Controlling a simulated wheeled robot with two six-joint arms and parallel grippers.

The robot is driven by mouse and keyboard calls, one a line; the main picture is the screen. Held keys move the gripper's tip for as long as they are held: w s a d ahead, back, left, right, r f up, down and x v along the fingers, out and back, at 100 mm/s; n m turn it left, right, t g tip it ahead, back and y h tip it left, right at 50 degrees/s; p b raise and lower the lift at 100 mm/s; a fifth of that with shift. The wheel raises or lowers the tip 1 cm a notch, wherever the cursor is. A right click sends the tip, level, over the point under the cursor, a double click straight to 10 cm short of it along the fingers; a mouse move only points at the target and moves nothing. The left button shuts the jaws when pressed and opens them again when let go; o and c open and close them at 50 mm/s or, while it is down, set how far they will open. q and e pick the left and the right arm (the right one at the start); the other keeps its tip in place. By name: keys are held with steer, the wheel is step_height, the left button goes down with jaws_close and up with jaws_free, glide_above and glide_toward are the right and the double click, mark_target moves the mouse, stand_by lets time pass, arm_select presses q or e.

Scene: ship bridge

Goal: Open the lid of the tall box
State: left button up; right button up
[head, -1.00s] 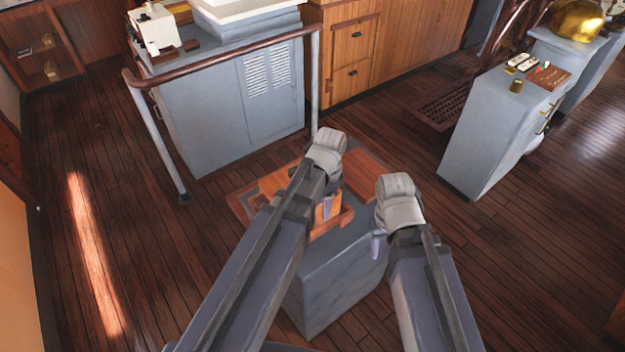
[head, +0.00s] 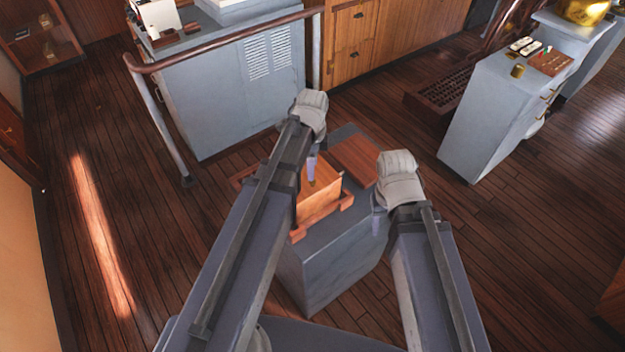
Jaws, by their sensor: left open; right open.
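The tall box (head: 320,203) is a wooden box standing on a grey pedestal (head: 335,260), partly hidden behind my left arm. Its front face shows; how its lid stands cannot be made out. My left gripper (head: 311,172) points down over the top of the box, its fingertips close to it; I cannot tell whether they touch. My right gripper (head: 379,222) hangs at the right edge of the pedestal, apart from the box, with nothing seen in it. Both grippers are open, their fingers mostly hidden by the wrists.
A flat brown panel (head: 356,160) lies on the pedestal behind the box. A handrail (head: 230,39) and grey cabinet (head: 225,100) stand behind. A grey console (head: 490,110) with small items stands at right. Wooden floor is clear on both sides.

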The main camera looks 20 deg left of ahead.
arm_select(q)
step_height(320, 180, down, 6)
steer(key=b, duration=0.4)
steer(key=shift+r+b, duration=0.2)
steer(key=shift+b, duration=0.1)
steer(key=shift+r, duration=0.1)
jaws_close()
stand_by(0.9)
